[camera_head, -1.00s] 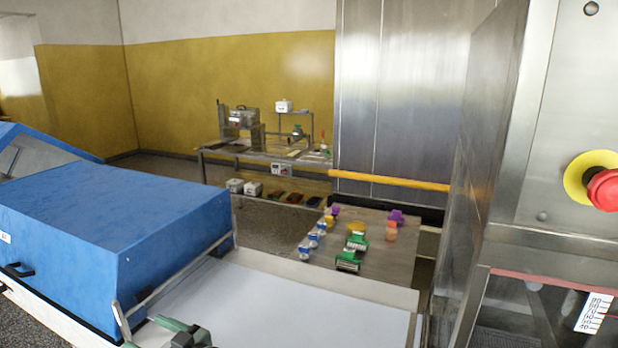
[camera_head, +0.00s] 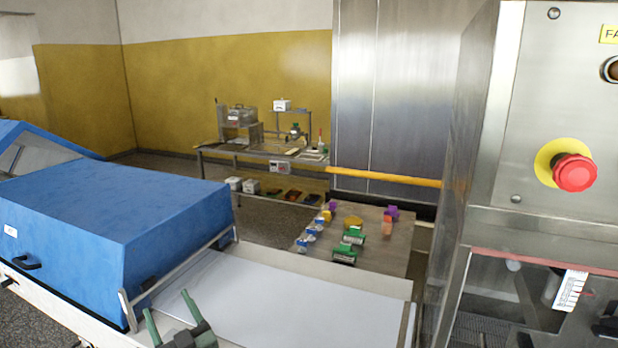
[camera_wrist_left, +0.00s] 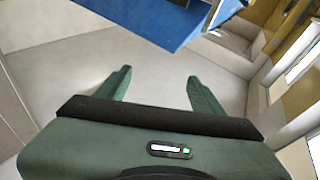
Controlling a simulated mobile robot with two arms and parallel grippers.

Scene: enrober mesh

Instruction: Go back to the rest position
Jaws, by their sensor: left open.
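My left gripper (camera_head: 170,306) has green fingers and shows at the bottom of the head view, over the near left part of a white flat surface (camera_head: 310,318). In the left wrist view its two fingers (camera_wrist_left: 157,82) stand apart with nothing between them. The pale surface (camera_wrist_left: 75,55) lies beyond the fingertips in that view. A dark piece (camera_head: 610,325) shows at the lower right edge of the head view; I cannot tell what it is. My right gripper cannot be made out.
A blue cover (camera_head: 110,225) stands left of the white surface. A steel cabinet with a red button (camera_head: 574,172) stands at the right. A small table (camera_head: 385,262) holds several coloured items. A workbench (camera_head: 262,155) stands at the back wall. A yellow bar (camera_head: 385,177) crosses the steel panel.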

